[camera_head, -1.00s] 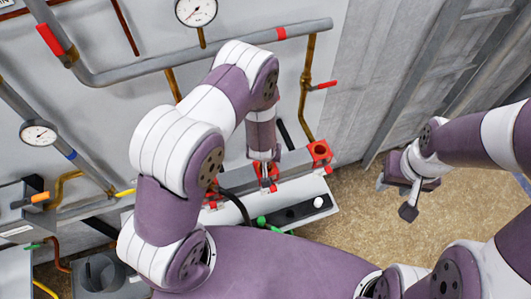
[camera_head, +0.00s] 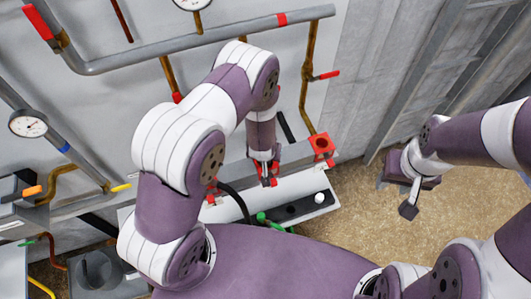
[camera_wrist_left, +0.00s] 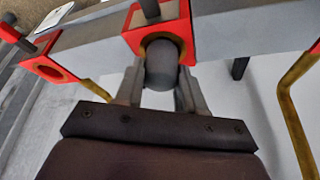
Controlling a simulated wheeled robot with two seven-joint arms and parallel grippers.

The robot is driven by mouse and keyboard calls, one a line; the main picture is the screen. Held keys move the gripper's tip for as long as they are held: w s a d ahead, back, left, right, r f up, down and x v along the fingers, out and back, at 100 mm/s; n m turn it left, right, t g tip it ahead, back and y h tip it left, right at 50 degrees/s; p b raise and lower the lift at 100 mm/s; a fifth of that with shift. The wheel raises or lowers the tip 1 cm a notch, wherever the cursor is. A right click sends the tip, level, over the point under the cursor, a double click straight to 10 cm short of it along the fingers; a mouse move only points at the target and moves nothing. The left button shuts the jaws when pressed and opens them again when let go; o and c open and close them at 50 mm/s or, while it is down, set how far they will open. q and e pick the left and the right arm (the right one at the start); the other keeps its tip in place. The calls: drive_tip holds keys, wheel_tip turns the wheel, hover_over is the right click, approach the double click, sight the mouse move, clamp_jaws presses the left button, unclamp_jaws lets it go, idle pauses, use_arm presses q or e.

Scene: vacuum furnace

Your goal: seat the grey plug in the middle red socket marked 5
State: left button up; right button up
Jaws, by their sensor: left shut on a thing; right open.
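The grey plug (camera_wrist_left: 162,68) is a grey cylinder in the left wrist view, between the fingers of my left gripper (camera_wrist_left: 160,92), which is shut on it. Its far end overlaps the brass-ringed opening of the middle red socket (camera_wrist_left: 133,38). How deep it sits is hidden, and I cannot read a number. In the head view my left gripper (camera_head: 265,178) is low at the front of the grey rail; the plug is too small to tell there. My right gripper (camera_head: 409,198) is open and empty, over the floor at right, away from the sockets.
Another red socket (camera_wrist_left: 47,68) with an open round hole is to the left in the wrist view; a red socket (camera_head: 321,147) shows at the rail's right end. Brass pipes and a gauge (camera_head: 28,124) line the wall. A white knob (camera_head: 319,198) is on the panel below.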

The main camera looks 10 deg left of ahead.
use_arm(q)
drive_tip(key=shift+f+b, duration=0.3)
idle(0.4)
drive_tip(key=o, duration=1.2)
drive_tip(key=v, duration=1.2)
drive_tip(key=shift+r+b, duration=0.35)
drive_tip(key=shift+r, duration=0.05)
drive_tip(key=shift+s, duration=0.1)
